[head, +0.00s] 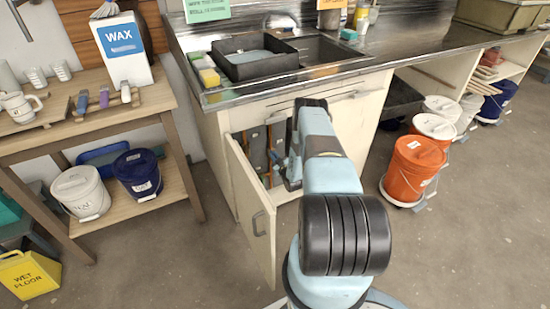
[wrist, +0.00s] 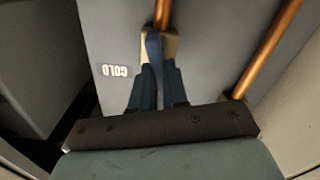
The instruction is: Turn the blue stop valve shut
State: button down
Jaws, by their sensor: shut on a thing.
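The blue stop valve (wrist: 153,48) shows in the wrist view as a narrow blue lever at the lower end of a copper pipe (wrist: 163,12). A white COLD label, upside down, is on the grey panel to its left. My gripper (wrist: 158,46) has its fingers closed on the lever, one on each side. The lever lies roughly in line with the pipe in this view; its lower part is hidden between the fingers. In the head view my gripper (head: 291,178) reaches into the open sink cabinet, and my arm hides the valve.
The cabinet door (head: 252,212) stands open to the left of my arm. A second copper pipe (wrist: 268,50) runs to the right of the valve. Orange buckets (head: 414,168) stand on the floor at right. A wooden shelf table (head: 90,125) is at left.

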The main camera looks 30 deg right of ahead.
jog(key=n, duration=0.5)
jog(key=a+f+n, duration=0.1)
jog(key=n, duration=0.8)
jog(key=shift+a+f+n, duration=0.25)
jog(key=shift+f+n, duration=0.05)
jog(key=shift+s, duration=0.1)
jog(key=c, duration=1.4)
grip_release()
jog(key=shift+o, duration=1.3)
jog(key=shift+d, duration=0.15)
jog(key=s, duration=1.3)
jog(key=shift+s, duration=0.35)
